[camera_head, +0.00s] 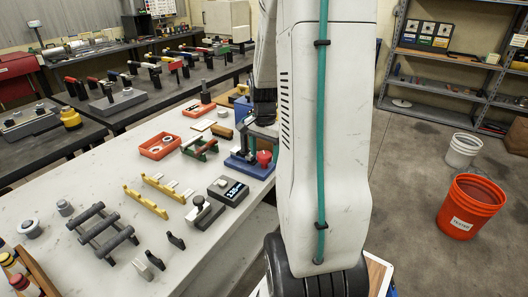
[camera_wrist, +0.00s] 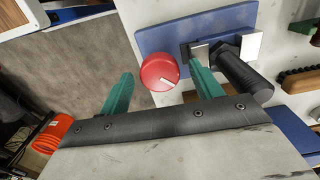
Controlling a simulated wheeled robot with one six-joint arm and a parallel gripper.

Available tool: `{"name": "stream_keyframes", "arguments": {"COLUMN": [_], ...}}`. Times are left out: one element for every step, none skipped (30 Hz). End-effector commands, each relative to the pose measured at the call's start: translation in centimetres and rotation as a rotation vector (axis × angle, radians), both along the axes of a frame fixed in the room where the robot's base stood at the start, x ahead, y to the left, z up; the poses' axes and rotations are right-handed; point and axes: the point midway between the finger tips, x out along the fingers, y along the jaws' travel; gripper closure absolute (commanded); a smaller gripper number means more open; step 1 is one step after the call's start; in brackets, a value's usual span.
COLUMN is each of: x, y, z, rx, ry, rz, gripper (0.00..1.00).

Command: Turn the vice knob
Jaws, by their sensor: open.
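The red vice knob (camera_wrist: 158,70) is round with a white mark on its face. In the wrist view it sits in the gap between the green fingers of my gripper (camera_wrist: 165,80), which is open. A strip of space shows on either side of the knob, so the fingers look apart from it. The vice's blue base (camera_wrist: 155,38) lies behind it, with pale metal jaws (camera_wrist: 248,47) and a dark cylinder (camera_wrist: 238,73) to the right. In the head view the red knob (camera_head: 264,157) shows beside my arm, on the vice's blue base (camera_head: 238,163). My fingers are not clear there.
An orange bucket (camera_head: 471,207) and a white bucket (camera_head: 463,150) stand on the floor at right.

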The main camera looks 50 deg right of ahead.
Motion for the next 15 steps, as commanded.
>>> {"name": "stream_keyframes", "arguments": {"x": [-0.01,-0.01,-0.01,-0.02,-0.02,-0.02,-0.02,-0.02,-0.02,-0.02,-0.02,-0.03,-0.02,-0.02,-0.02], "y": [-0.01,-0.01,-0.01,-0.01,-0.01,-0.01,-0.01,-0.01,-0.01,-0.01,-0.01,-0.01,0.36,0.24,0.17], "z": [-0.03,-0.03,-0.02,-0.02,-0.01,-0.01,-0.01,-0.01,-0.01,-0.01,-0.01,0.0,0.01,-0.01,-0.01], "rx": [0.0,0.0,0.0,0.0,0.0,0.0,0.0,0.0,0.0,0.0,0.0,0.0,0.0,0.001,0.001], "ry": [0.0,0.0,0.0,0.0,0.0,0.0,0.0,0.0,0.0,0.0,0.0,0.0,0.0,0.0,0.001], "rz": [0.0,0.0,0.0,0.0,0.0,0.0,0.0,0.0,0.0,0.0,0.0,0.0,0.001,0.001,0.002], "gripper": [0.35,0.35,0.35,0.35,0.35,0.41,0.49,0.58,0.69,0.77,0.8,0.8,0.8,0.8,0.8]}}
